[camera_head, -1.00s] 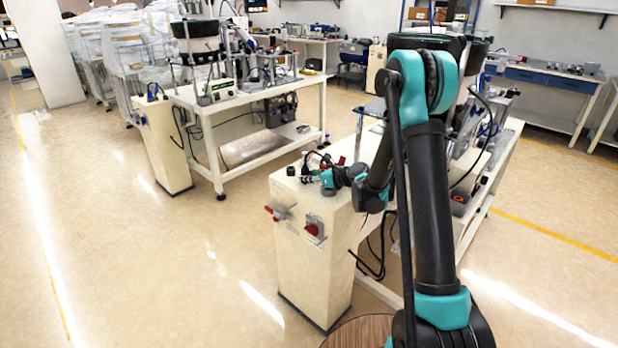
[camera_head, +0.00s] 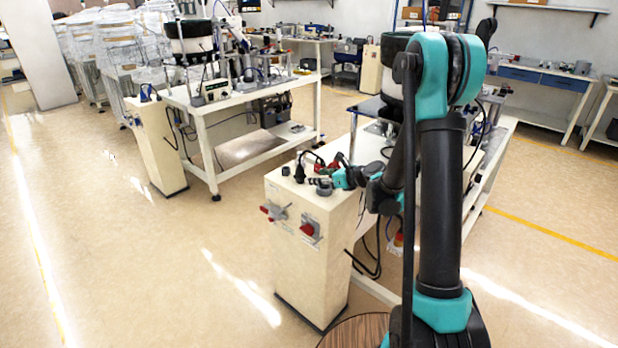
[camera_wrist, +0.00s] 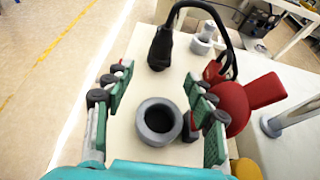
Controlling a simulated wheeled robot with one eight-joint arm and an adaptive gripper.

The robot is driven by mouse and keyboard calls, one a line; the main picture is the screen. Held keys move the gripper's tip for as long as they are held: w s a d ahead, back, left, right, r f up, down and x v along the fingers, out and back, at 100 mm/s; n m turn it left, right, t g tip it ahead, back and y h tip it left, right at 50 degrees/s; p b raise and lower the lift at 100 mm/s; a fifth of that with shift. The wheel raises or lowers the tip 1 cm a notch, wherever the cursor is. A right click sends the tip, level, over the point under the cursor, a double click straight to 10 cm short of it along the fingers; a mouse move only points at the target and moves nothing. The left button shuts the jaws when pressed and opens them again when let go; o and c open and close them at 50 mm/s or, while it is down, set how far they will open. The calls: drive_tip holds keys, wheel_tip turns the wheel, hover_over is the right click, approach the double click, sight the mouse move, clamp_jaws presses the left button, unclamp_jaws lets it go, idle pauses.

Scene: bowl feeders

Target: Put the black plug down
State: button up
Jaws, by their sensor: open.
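The black plug (camera_wrist: 160,48) stands roughly upright on the cream cabinet top (camera_wrist: 185,70), with its black cable arching to the right. It also shows in the head view (camera_head: 299,169), left of my gripper. My gripper (camera_wrist: 160,82) is open, its green fingers spread and the plug beyond their tips, apart from them. A grey round socket (camera_wrist: 159,120) with a dark hole lies between the fingers in the wrist view. I cannot tell whether the plug sits in a hole or only rests on the top.
A red connector (camera_wrist: 232,108) lies close to the right finger. Red-and-grey sockets (camera_head: 309,230) stick out of the cabinet's front. A white workbench (camera_head: 237,112) stands at the back left, with open floor before it.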

drive_tip(key=v, duration=0.4)
drive_tip(key=shift+s+d, duration=0.1)
drive_tip(key=shift+s, duration=0.15)
drive_tip(key=s+n, duration=0.2)
drive_tip(key=s+d+n+h, duration=0.1)
drive_tip(key=s, duration=0.1)
drive_tip(key=s+d+n+g+h, duration=0.1)
drive_tip(key=n, duration=0.1)
drive_tip(key=shift+s+d+r+n, duration=0.1)
drive_tip(key=shift+s+n, duration=0.2)
drive_tip(key=shift+s, duration=0.1)
drive_tip(key=s+d+f+n+g+h, duration=0.1)
drive_tip(key=s+d+n+h, duration=0.2)
drive_tip(key=s+d+n, duration=0.2)
drive_tip(key=s+d+f+n+g+h, duration=0.1)
drive_tip(key=s+d+f+n+h, duration=0.1)
drive_tip(key=s+d+n, duration=0.3)
drive_tip(key=s+d+f+n+g+h, duration=0.1)
drive_tip(key=s+d+f+n+h, duration=0.1)
drive_tip(key=s+d+n, duration=0.4)
drive_tip(key=s+n+h, duration=0.1)
drive_tip(key=s+n, duration=0.3)
drive_tip(key=s, duration=0.5)
drive_tip(key=shift+s+f+h, duration=0.15)
drive_tip(key=shift+f+h, duration=0.05)
drive_tip(key=shift+h, duration=0.2)
drive_tip(key=shift+o, duration=0.4)
drive_tip(key=shift+d, duration=0.1)
